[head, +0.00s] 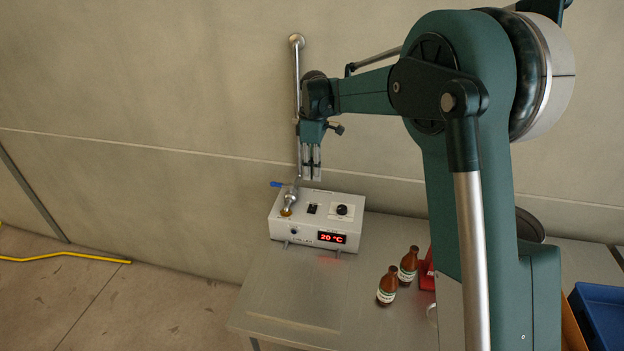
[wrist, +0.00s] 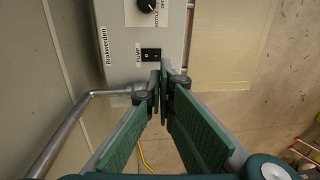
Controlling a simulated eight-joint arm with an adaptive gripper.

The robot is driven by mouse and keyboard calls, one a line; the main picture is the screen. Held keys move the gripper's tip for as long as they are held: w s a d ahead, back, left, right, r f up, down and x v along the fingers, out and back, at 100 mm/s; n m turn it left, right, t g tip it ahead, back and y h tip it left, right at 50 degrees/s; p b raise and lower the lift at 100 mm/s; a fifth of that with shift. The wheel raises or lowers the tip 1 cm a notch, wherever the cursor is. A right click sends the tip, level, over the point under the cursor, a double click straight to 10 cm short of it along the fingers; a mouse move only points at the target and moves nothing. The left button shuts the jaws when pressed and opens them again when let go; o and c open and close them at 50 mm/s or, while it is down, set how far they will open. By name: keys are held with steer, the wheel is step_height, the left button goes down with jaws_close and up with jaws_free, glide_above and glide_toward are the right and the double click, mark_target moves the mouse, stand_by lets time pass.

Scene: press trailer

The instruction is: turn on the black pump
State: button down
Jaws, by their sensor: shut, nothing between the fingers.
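A white control box (head: 318,231) stands on the metal table against the wall, with a red display reading 20 °C. Its black pump switch (head: 312,208) is a small rocker on the top panel. In the wrist view the switch (wrist: 151,54) sits beside the printed word PUMP; which side is pressed is too small to tell. My gripper (head: 311,177) points down above the back of the box, shut and empty. In the wrist view the fingertips (wrist: 162,76) appear just below the switch in the picture, seemingly apart from it.
A black knob (head: 342,210) is right of the switch. A metal pipe (head: 297,95) with a blue-handled valve (head: 276,184) rises at the box's left, close to my gripper. Two brown bottles (head: 387,287) stand on the table (head: 300,295). A blue bin (head: 600,318) is far right.

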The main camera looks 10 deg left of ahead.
mark_target(311, 211)
steer(key=f, duration=0.4)
steer(key=s+f, duration=0.1)
steer(key=f, duration=0.3)
steer(key=f+p, duration=0.1)
steer(key=f, duration=0.3)
steer(key=shift+s+f, duration=0.3)
steer(key=shift+f, duration=0.1)
steer(key=shift+f, duration=0.1)
steer(key=shift+s+f+t+b, duration=0.15)
steer(key=shift+f+t+b, duration=0.2)
steer(key=shift+b, duration=0.25)
steer(key=shift+r, duration=0.1)
steer(key=shift+w+r, duration=0.25)
steer(key=shift+w, duration=0.45)
steer(key=shift+r, duration=0.15)
